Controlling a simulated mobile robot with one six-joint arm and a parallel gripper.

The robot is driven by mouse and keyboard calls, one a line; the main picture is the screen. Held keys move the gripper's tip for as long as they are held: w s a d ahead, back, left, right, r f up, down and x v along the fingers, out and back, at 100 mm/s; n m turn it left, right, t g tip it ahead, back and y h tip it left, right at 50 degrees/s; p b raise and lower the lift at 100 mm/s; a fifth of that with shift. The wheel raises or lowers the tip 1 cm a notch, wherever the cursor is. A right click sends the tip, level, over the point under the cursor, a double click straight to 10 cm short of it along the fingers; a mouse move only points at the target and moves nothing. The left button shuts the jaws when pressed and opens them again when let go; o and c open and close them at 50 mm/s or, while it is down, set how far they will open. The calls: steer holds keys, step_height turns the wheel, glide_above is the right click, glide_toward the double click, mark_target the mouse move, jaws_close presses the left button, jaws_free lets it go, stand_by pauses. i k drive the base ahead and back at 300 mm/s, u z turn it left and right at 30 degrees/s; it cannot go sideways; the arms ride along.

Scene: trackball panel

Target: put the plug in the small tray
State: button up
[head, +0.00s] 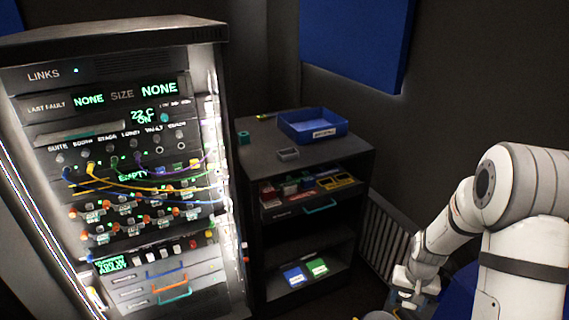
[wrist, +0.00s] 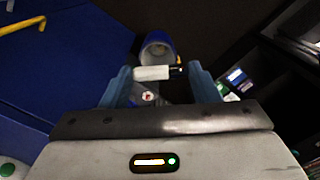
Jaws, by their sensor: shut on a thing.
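My gripper (wrist: 160,82) is shut on a small white plug (wrist: 152,73) with a dark tip, which lies crosswise between the blue fingers in the wrist view. In the head view my gripper (head: 405,292) is low at the bottom right, right of the dark cabinet, and the plug cannot be made out there.
The dark cabinet (head: 262,148) has open shelves with colourful items and blue and green cards (head: 306,272). A lit rack with cables (head: 125,180) stands left of it. A blue round container (wrist: 158,47) shows beyond my fingers. A ribbed radiator (head: 385,235) is beside the cabinet.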

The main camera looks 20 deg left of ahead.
mark_target(289, 158)
steer(key=u, duration=0.95)
steer(key=i, duration=1.05)
steer(key=z, duration=0.1)
steer(key=k, duration=0.8)
steer(key=u, duration=0.15)
